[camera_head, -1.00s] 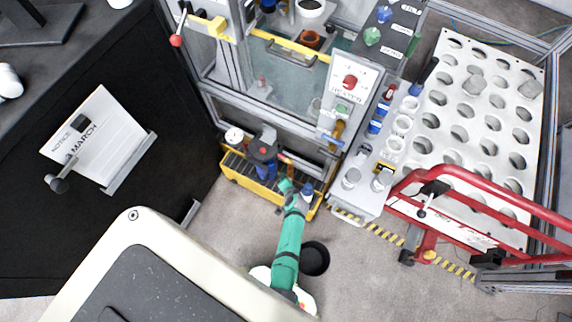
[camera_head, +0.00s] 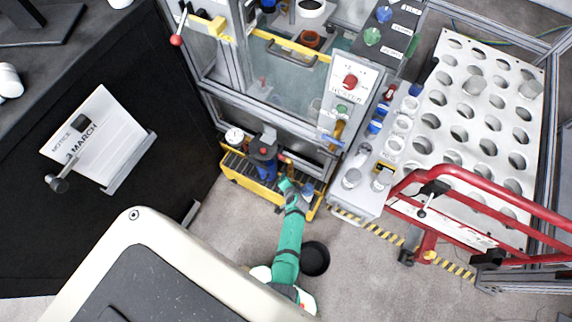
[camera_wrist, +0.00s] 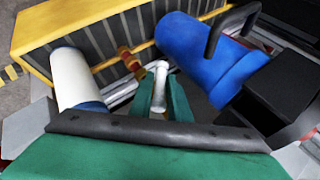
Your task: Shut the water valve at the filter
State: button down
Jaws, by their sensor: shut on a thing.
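The blue filter housing (camera_head: 265,171) with a black top stands in the yellow tray (camera_head: 236,179) below the glazed cabinet. In the wrist view the blue housing (camera_wrist: 205,52) is at the upper right, beside a black curved handle. My gripper (camera_head: 288,184) reaches down to the tray, just right of the filter. In the wrist view my green fingers (camera_wrist: 158,94) are shut on a short pale lever (camera_wrist: 160,80), which looks like the valve handle. A red and brass pipe fitting (camera_wrist: 130,62) lies just beyond it. The valve body is mostly hidden by my fingers.
A white cylinder with a blue base (camera_wrist: 73,82) stands close left of my fingers. The tray's yellow wall (camera_wrist: 75,27) runs behind. A red frame (camera_head: 490,190) and a perforated white rack (camera_head: 475,115) stand to the right.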

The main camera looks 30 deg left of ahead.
jog(key=shift+d+y, duration=0.1)
jog(key=shift+y, duration=0.4)
jog(key=shift+d+m+y, duration=0.1)
jog(key=shift+m+y, duration=0.3)
jog(key=shift+y, duration=0.4)
jog(key=shift+w+m+t+y, duration=0.1)
jog(key=shift+m+t+y, duration=0.25)
jog(key=shift+y, duration=0.65)
jog(key=shift+f+y, duration=0.1)
jog(key=shift+y, duration=0.3)
jog(key=c, duration=1.8)
grip_release()
jog(key=shift+o, duration=0.2)
jog(key=v, duration=1.1)
